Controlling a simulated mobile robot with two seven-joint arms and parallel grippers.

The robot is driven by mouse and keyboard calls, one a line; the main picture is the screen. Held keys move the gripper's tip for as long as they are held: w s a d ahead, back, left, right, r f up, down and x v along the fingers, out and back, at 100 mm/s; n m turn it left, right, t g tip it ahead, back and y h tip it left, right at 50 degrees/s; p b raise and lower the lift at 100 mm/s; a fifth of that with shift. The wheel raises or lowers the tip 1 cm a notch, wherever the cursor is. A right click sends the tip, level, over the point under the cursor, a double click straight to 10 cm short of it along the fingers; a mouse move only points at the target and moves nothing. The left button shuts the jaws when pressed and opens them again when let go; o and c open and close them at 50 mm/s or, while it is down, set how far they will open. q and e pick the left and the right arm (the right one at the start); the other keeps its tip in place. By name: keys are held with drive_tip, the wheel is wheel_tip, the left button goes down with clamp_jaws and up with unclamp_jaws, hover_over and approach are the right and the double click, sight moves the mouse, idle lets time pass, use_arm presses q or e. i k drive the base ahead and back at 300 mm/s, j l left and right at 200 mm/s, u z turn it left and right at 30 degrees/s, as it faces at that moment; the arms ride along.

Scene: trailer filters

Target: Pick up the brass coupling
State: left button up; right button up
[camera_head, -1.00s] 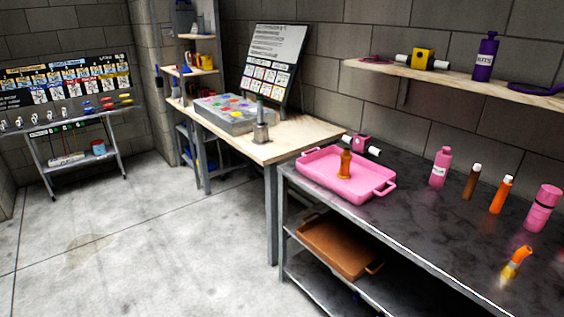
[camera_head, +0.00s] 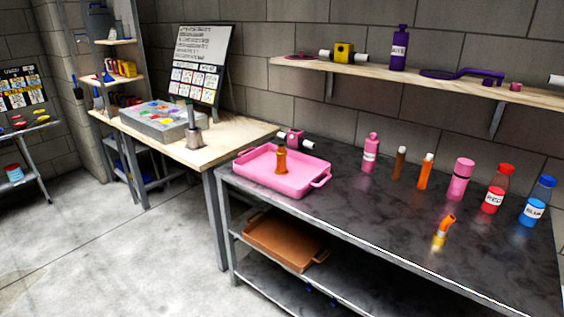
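I cannot tell for sure which thing is the brass coupling. A small amber-brown piece (camera_head: 281,162) stands upright in the pink tray (camera_head: 317,180) at the left end of the dark bench. A small orange and yellow piece with a pale band (camera_head: 443,233) is near the front edge of the bench, its top tilted to the right. Neither of my grippers is in view.
On the dark bench (camera_head: 350,219) stand a pink bottle (camera_head: 370,155), a pink cylinder (camera_head: 459,180), a red bottle (camera_head: 494,192) and a blue bottle (camera_head: 537,205). A wooden shelf (camera_head: 400,79) hangs above. A brown tray (camera_head: 285,240) sits below. The floor (camera_head: 130,260) at left is clear.

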sight(281, 153)
drive_tip(key=z, duration=0.65)
drive_tip(key=i+j+z, duration=0.1)
drive_tip(key=j+z, duration=0.45)
drive_tip(key=z, duration=0.15)
drive_tip(key=i+j+z, duration=0.1)
drive_tip(key=j+z, duration=0.5)
drive_tip(key=j, duration=0.25)
drive_tip(key=k+j+z, duration=0.2)
drive_tip(key=j, duration=0.25)
drive_tip(key=k+j+z, duration=0.15)
drive_tip(key=j, duration=0.95)
drive_tip(key=i, duration=0.1)
